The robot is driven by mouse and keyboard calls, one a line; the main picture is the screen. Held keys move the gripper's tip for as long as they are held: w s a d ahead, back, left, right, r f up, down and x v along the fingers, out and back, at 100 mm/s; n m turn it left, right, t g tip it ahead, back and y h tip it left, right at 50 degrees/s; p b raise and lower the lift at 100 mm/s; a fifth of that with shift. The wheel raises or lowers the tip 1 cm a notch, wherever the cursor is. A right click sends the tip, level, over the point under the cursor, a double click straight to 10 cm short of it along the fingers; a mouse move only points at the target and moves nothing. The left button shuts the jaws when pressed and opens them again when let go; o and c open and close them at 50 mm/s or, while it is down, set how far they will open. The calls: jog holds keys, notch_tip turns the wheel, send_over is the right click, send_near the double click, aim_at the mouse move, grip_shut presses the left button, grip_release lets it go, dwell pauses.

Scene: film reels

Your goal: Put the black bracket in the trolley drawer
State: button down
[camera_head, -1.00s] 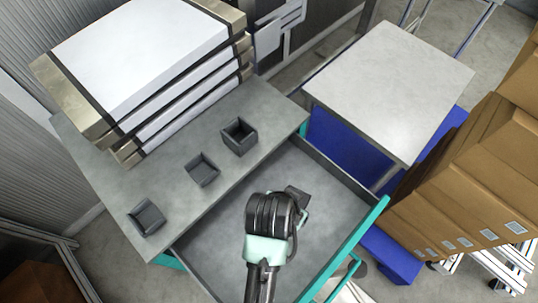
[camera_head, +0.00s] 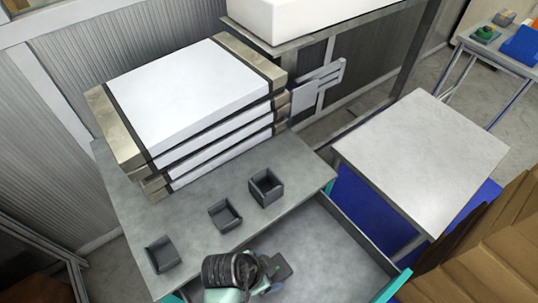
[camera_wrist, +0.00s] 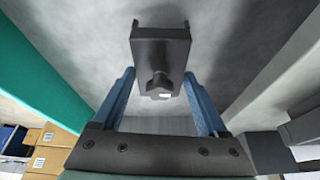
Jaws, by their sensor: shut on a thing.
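My gripper (camera_wrist: 160,84) is shut on the black bracket (camera_wrist: 160,48), which sits between its two blue fingers in the wrist view. In the head view the bracket (camera_head: 281,266) shows as a small dark piece just right of my wrist, low in the picture. The trolley drawer (camera_head: 335,258) is pulled open, with a grey floor and teal-edged front. The bracket is over the drawer's inside. The wrist view shows the grey drawer floor behind it; I cannot tell whether it touches the floor.
The trolley top (camera_head: 200,185) beside the drawer carries several stacked white film boxes (camera_head: 190,95) and three small dark open bins (camera_head: 225,214). A pale-topped table (camera_head: 420,155) stands to the right, with cardboard boxes (camera_head: 480,255) near it. The drawer's right part looks clear.

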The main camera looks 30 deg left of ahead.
jog(key=shift+f, duration=0.7)
